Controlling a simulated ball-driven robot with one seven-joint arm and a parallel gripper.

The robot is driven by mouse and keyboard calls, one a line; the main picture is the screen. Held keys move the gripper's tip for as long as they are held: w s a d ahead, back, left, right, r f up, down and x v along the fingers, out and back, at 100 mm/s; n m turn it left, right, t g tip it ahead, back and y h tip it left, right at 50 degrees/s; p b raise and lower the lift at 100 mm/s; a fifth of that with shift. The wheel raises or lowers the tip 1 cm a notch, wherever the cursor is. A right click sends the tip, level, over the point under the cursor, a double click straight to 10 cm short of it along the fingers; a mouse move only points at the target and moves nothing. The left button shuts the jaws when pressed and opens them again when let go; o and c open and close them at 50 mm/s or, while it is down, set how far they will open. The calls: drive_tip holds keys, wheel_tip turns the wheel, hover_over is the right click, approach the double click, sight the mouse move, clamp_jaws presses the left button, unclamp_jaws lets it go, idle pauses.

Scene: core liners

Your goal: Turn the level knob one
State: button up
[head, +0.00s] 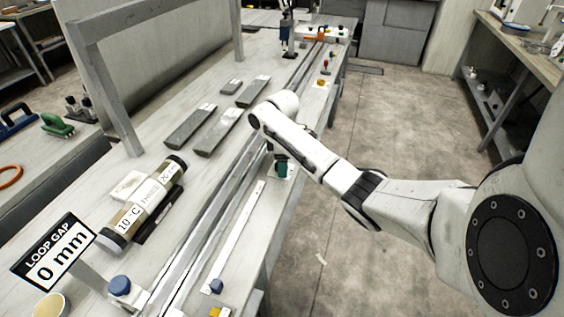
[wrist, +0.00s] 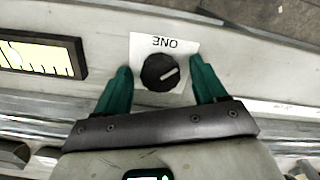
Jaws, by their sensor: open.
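In the wrist view a round black knob (wrist: 160,72) with a pale pointer line sits on a white label plate (wrist: 185,45) reading ONE, upside down in the picture. My gripper (wrist: 160,84) has green fingers, open, one on each side of the knob with gaps between. In the head view my arm reaches over the bench, and a green fingertip of my gripper (head: 281,167) shows by the front edge; the knob is hidden there.
A metal rail (head: 217,208) runs along the bench beside the knob. A blue knob (head: 121,287) is near. Floor right of the bench is clear.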

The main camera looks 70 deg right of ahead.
drive_tip(key=c, duration=1.1)
drive_tip(key=shift+o, duration=0.2)
drive_tip(key=p, duration=0.1)
drive_tip(key=m+p, duration=0.1)
drive_tip(key=shift+a+r+m+p, duration=0.15)
drive_tip(key=shift+r+m+p, duration=0.15)
drive_tip(key=shift+p, duration=0.05)
drive_tip(key=shift+f+m+p, duration=0.25)
drive_tip(key=shift+m+p, duration=0.8)
drive_tip(key=shift+m, duration=0.65)
drive_tip(key=o, duration=1.1)
drive_tip(key=shift+c, duration=0.2)
wheel_tip(320, 180, up, 11)
drive_tip(key=shift+f, duration=0.15)
